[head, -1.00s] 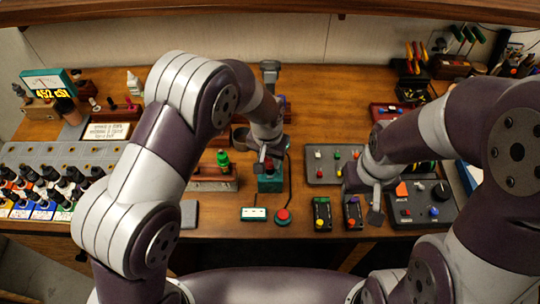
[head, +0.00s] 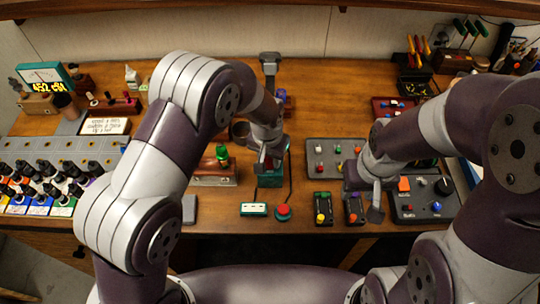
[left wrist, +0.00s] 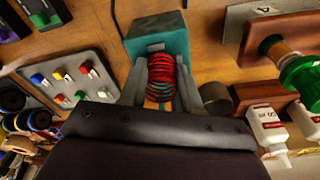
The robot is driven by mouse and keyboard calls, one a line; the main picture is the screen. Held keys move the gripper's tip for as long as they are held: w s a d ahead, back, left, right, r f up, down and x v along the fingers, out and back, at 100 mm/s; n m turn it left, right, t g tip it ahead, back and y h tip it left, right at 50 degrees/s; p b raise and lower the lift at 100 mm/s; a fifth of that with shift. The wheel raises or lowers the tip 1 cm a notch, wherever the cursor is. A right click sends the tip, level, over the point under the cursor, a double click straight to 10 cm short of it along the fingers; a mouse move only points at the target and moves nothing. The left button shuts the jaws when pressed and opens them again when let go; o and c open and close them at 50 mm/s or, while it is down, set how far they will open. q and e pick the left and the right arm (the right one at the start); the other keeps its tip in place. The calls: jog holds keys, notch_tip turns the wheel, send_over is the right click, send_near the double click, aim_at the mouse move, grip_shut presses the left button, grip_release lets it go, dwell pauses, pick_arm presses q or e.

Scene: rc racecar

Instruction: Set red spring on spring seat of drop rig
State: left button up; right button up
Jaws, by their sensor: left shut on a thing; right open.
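The red spring (left wrist: 160,70) sits between the fingers of my left gripper (left wrist: 160,72) in the left wrist view, and they are shut on it. A teal block (left wrist: 158,36), apparently the drop rig's base, lies just beyond the spring. In the head view my left gripper (head: 268,160) is right over the teal block (head: 270,181), with a grey column (head: 270,68) rising behind. The spring seat is hidden, so I cannot tell whether the spring touches it. My right gripper (head: 375,208) is open and empty, low near the table's front edge.
A wooden stand with a green knob (head: 222,156) is left of the teal block. A red button (head: 283,212) and a white-topped strip (head: 254,209) lie in front. A grey switch panel (head: 335,160) is to the right. Several paint bottles (head: 60,185) fill the left.

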pick_arm(q)
jog(key=o, duration=1.1)
jog(key=shift+r, duration=0.1)
jog(key=r+b, duration=0.1)
jog(key=r, duration=0.3)
jog(key=s+r, duration=0.1)
jog(key=r, duration=0.3)
jog(key=r+b, duration=0.1)
jog(key=r, duration=0.3)
jog(key=shift+s+a+r+b, duration=0.15)
jog(key=shift+a+r+b, duration=0.1)
jog(key=shift+a+b, duration=0.1)
